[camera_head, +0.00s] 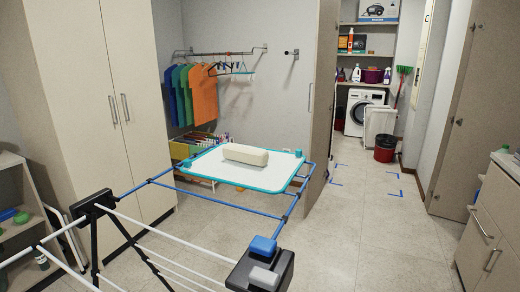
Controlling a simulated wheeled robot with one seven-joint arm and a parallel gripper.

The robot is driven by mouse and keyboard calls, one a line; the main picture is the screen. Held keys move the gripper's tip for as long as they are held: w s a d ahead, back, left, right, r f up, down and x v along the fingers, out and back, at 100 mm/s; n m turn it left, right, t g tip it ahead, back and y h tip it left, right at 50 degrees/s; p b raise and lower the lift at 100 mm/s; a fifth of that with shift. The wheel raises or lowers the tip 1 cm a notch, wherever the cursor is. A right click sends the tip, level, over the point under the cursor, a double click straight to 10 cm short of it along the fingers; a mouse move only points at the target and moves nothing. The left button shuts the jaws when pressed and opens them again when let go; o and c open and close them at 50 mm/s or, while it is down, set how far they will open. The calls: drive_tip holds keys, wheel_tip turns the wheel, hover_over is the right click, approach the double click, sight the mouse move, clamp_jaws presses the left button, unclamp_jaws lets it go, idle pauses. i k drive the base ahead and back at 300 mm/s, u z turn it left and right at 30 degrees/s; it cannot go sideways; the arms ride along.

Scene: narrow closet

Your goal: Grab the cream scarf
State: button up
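A cream, rounded, loaf-shaped bundle (245,154) lies on a white board with a teal rim (205,173). It is the only cream item on the board and looks like the folded scarf, though no weave or fringe can be made out. The board rests on the blue tubes of a drying rack (215,204). Nothing touches the bundle from above. My gripper is not in view.
The rack's white rods and black joints (92,205) fill the near left. Tall cabinets (110,100) stand at left, with hanging shirts (203,95) behind. An open door (324,100) stands right of the board. Floor (365,235) is clear at right, beside drawers (485,235).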

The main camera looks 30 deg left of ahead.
sight(252, 156)
drive_tip(key=i, duration=1.45)
drive_tip(key=u, duration=1.35)
